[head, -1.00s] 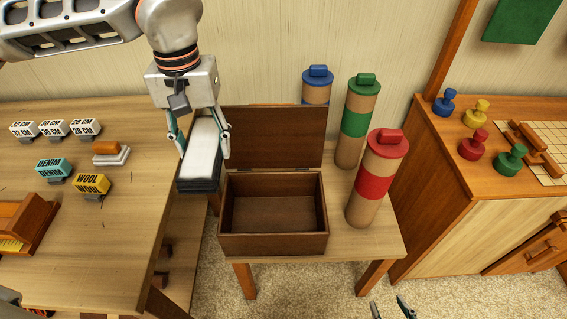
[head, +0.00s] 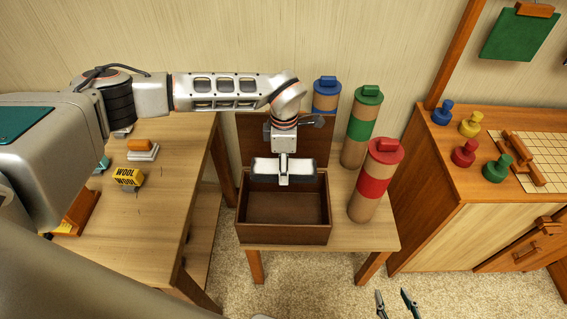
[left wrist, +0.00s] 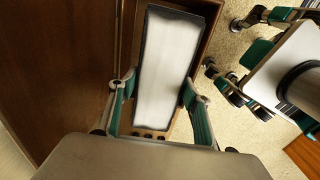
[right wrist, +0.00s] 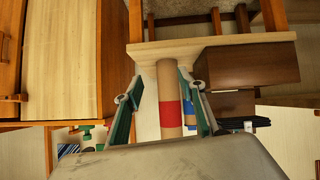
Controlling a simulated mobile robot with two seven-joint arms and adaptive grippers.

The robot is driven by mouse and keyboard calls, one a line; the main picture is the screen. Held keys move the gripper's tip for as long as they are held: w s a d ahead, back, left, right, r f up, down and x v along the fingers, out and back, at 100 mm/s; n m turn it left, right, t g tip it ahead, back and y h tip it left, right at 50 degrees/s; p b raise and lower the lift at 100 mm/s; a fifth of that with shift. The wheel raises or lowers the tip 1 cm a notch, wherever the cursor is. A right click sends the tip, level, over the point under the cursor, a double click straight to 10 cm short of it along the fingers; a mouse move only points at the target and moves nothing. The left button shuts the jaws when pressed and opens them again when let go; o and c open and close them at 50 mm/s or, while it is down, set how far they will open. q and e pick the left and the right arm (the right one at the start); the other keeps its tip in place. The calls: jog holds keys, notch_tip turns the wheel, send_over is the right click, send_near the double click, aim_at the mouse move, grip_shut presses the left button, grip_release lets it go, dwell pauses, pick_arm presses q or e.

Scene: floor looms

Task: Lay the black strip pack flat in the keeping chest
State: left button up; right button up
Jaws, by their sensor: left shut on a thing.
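The black strip pack (head: 266,170) has a pale whitish top and dark edges. My left gripper (head: 284,182) is shut on it and holds it over the back part of the open keeping chest (head: 285,236). In the left wrist view the pack (left wrist: 166,72) lies lengthwise between the two fingers (left wrist: 158,92), with the chest's wood around it. Whether it touches the chest floor I cannot tell. The chest is dark brown, its lid raised at the back and its visible inside empty. My right gripper (head: 397,304) is open and empty, low in front of the small table.
Tubes with red (head: 374,182), green (head: 360,127) and blue (head: 326,95) caps stand right of the chest on the small table (head: 350,236). A workbench (head: 178,215) with labelled blocks is at left. A cabinet (head: 440,225) with coloured knobs is at right.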

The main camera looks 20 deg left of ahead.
pick_arm(q)
notch_tip(320, 180, down, 22)
jog(key=b, duration=1.3)
jog(key=shift+s, duration=0.15)
jog(key=shift+f+b, duration=0.5)
jog(key=shift+f, duration=0.45)
jog(key=shift+w+b, duration=0.2)
jog(key=shift+b, duration=0.1)
pick_arm(e)
notch_tip(320, 180, down, 7)
jog(key=w, duration=0.1)
jog(key=shift+w+f+n, duration=0.2)
jog(key=shift+n, duration=0.2)
jog(key=shift+s+f, duration=0.15)
pick_arm(q)
jog(key=o, duration=1.3)
pick_arm(e)
jog(key=shift+f, duration=0.15)
